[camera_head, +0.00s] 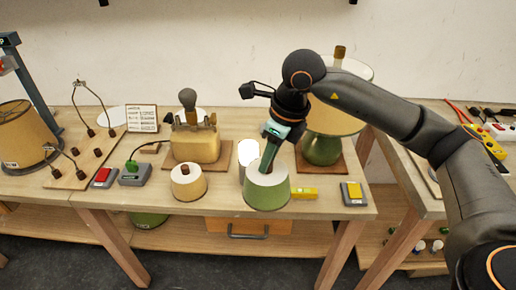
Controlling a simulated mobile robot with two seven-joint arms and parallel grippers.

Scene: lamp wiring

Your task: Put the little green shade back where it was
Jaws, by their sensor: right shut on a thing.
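The little green shade (267,194), pale on top and green below, is near the front edge of the middle table. My right gripper (270,158) comes down from above and is shut on its top. The shade is about upright; I cannot tell whether its bottom touches the table. The fingertips are partly hidden at the shade's top. A little cream shade (188,184) stands to the left. A tan lamp base (196,145) with a grey bulb (188,98) stands behind it on a brown board. My left gripper is not in view.
A white cylinder (248,154) stands close behind the green shade. A big green-based lamp (322,149) stands right, under my arm. A yellow block (303,193) and yellow-button box (353,193) lie right. A red-button box (103,177) and grey switch box (135,175) sit left.

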